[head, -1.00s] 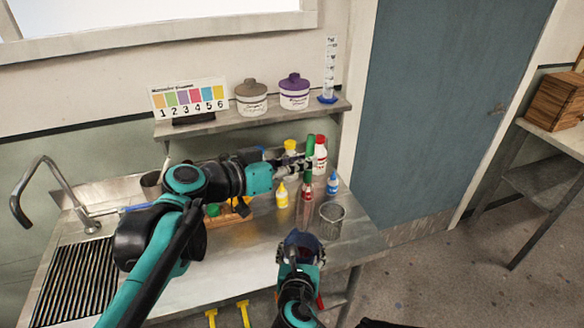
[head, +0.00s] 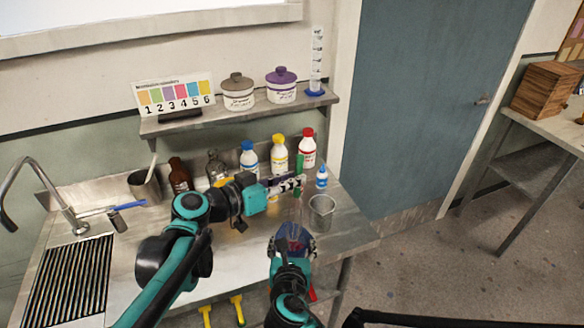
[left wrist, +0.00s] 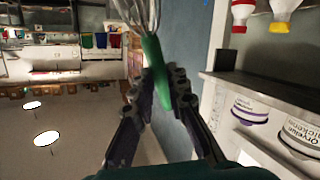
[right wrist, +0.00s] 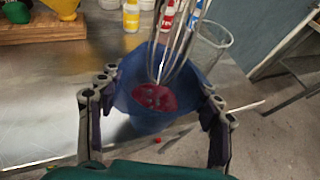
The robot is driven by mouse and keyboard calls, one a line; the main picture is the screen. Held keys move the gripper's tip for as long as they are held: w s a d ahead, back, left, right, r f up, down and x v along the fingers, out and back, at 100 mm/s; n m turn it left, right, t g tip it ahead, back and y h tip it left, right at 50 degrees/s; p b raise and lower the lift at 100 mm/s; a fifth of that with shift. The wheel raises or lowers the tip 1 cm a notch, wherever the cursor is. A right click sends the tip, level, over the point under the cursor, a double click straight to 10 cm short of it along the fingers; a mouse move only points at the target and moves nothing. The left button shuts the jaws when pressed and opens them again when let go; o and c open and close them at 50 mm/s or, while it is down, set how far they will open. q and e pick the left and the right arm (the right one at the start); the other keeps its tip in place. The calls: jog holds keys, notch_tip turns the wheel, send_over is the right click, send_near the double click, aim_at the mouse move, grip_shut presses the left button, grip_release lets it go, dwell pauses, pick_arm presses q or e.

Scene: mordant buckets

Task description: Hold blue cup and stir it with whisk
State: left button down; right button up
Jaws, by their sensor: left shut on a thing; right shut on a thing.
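The blue cup (head: 294,240) is held upright by my right gripper (head: 289,248) over the counter's front edge. In the right wrist view the blue cup (right wrist: 150,125) sits between the two fingers of my right gripper (right wrist: 160,92) and holds red liquid (right wrist: 155,97). The whisk (head: 299,168) has a green handle that my left gripper (head: 293,185) is shut on, above the cup. In the left wrist view my left gripper (left wrist: 160,82) pinches the handle of the whisk (left wrist: 152,52). In the right wrist view the wire loops of the whisk (right wrist: 172,50) reach into the cup's mouth.
A clear beaker (head: 322,213) stands just right of the cup. A small blue-capped bottle (head: 322,179) and large bottles with blue (head: 249,160), yellow (head: 279,155) and red (head: 307,150) caps stand behind. The counter (head: 235,262) is bare at front left.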

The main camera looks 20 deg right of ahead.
aim_at(292, 204)
pick_arm(q)
jog(key=shift+s+a+f, duration=0.2)
jog(key=shift+s+f, duration=0.15)
jog(key=shift+f, duration=0.6)
jog(key=shift+s+a+f, duration=0.2)
jog(key=shift+s+f, duration=0.2)
jog(key=shift+f, duration=0.6)
jog(key=shift+s+a+f, duration=0.2)
jog(key=shift+s+f, duration=0.15)
jog(key=shift+f, duration=0.6)
jog(key=shift+a, duration=0.1)
